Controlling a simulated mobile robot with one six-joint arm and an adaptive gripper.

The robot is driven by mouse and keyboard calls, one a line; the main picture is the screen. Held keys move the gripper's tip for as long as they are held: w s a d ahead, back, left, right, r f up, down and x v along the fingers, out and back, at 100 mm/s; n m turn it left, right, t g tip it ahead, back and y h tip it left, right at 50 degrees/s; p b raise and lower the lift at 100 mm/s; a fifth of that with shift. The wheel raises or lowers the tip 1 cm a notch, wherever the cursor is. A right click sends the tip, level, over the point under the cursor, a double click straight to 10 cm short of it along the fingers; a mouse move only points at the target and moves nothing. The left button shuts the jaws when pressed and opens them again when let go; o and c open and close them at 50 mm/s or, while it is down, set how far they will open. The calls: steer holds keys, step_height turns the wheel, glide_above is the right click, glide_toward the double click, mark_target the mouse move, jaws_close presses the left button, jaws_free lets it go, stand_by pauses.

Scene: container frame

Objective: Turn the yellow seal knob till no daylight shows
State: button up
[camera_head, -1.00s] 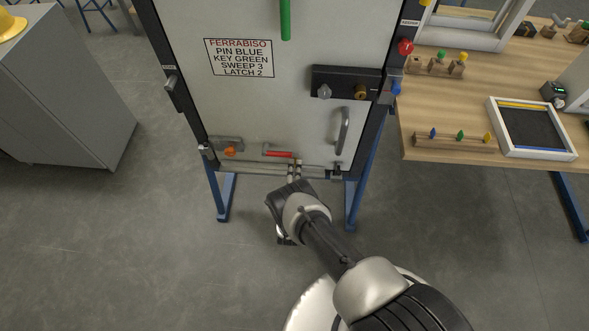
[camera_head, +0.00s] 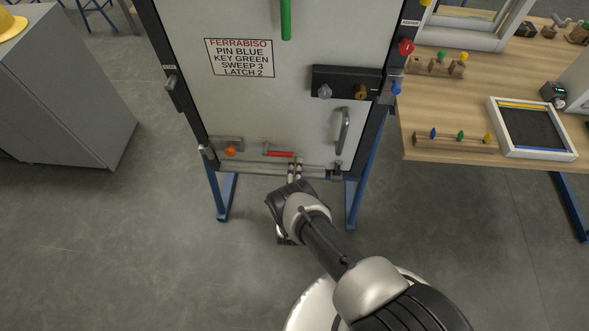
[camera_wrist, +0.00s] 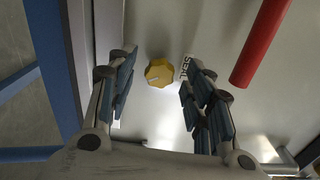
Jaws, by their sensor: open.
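The yellow seal knob (camera_wrist: 159,72) shows in the wrist view, a faceted knob with a pale mark on its face. A small printed label (camera_wrist: 186,66) sits just right of it on the pale panel. My gripper (camera_wrist: 160,78) is open, with a finger on each side of the knob and a visible gap on both sides. I cannot tell how deep the fingers reach. In the head view my gripper (camera_head: 294,170) is at the door's bottom edge, and the yellow knob is hidden there. Bright patches (camera_wrist: 262,148) show low in the wrist view; I cannot tell whether they are daylight.
A red bar (camera_wrist: 262,38) slants right of my fingers; the red handle (camera_head: 278,153) is low on the door (camera_head: 250,110). An orange knob (camera_head: 230,151) sits left and a grab handle (camera_head: 343,130) right. Blue frame legs (camera_head: 357,185) flank my arm. A workbench (camera_head: 440,110) stands right.

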steer(key=s, duration=1.2)
steer(key=shift+a, duration=0.2)
